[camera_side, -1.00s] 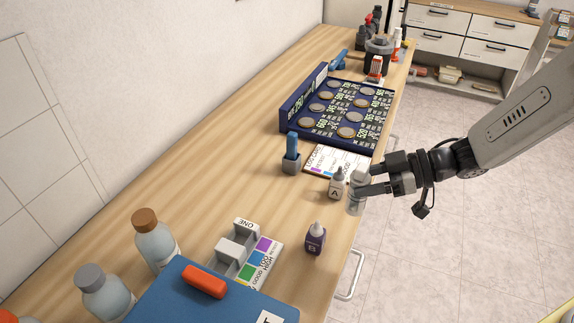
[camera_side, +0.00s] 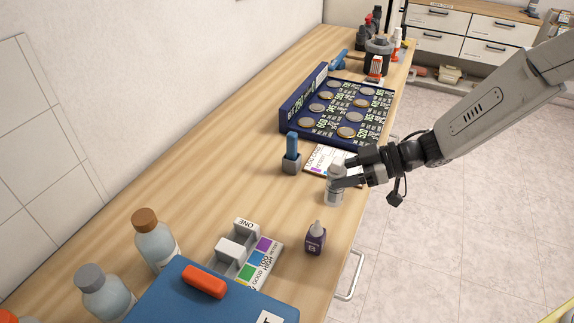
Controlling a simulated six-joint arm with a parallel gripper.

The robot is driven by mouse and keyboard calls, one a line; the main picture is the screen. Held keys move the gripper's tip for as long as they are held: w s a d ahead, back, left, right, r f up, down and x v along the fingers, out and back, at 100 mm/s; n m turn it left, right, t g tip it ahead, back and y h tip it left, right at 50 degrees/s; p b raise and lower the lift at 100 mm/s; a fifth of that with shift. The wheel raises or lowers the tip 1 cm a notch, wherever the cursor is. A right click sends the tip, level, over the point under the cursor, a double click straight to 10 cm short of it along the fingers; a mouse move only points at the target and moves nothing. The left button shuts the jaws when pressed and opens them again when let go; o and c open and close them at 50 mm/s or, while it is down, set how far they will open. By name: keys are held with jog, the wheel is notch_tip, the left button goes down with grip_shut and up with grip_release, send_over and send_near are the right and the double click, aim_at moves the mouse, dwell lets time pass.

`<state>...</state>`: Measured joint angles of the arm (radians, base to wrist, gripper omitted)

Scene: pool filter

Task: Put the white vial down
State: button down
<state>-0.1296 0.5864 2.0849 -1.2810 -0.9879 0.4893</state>
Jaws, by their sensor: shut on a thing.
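The white vial (camera_side: 334,196) is a small, pale, partly see-through container with a light cap. It is upright between the fingers of my gripper (camera_side: 341,172), which is shut on it near its top. It is over the front edge area of the wooden table (camera_side: 200,160). I cannot tell whether its base touches the table. The white dropper bottle marked A is not distinguishable now, as the vial and gripper cover its place.
A purple dropper bottle (camera_side: 316,238) stands nearer the camera. A colour card (camera_side: 325,158) lies behind the vial, partly covered by my gripper. A grey holder with a blue piece (camera_side: 291,156) stands to the left. Bare table lies between the holder and purple bottle.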

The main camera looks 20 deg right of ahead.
jog(key=w, duration=0.1)
jog(key=w+a+f, duration=0.1)
jog(key=w, duration=0.1)
jog(key=shift+w+a+f, duration=0.15)
jog(key=shift+w+f, duration=0.1)
jog(key=shift+f, duration=0.1)
jog(key=w+a+f, duration=0.1)
jog(key=w+f, duration=0.3)
jog(key=f, duration=0.1)
jog(key=shift+a, duration=0.25)
jog(key=shift+f, duration=0.1)
jog(key=shift+w+a+f, duration=0.1)
jog(key=shift+w+f, duration=0.05)
jog(key=shift+f, duration=0.75)
jog(key=shift+w+f, duration=0.1)
jog(key=shift+f, duration=0.8)
jog(key=shift+f, duration=0.15)
jog(key=shift+c, duration=1)
grip_release()
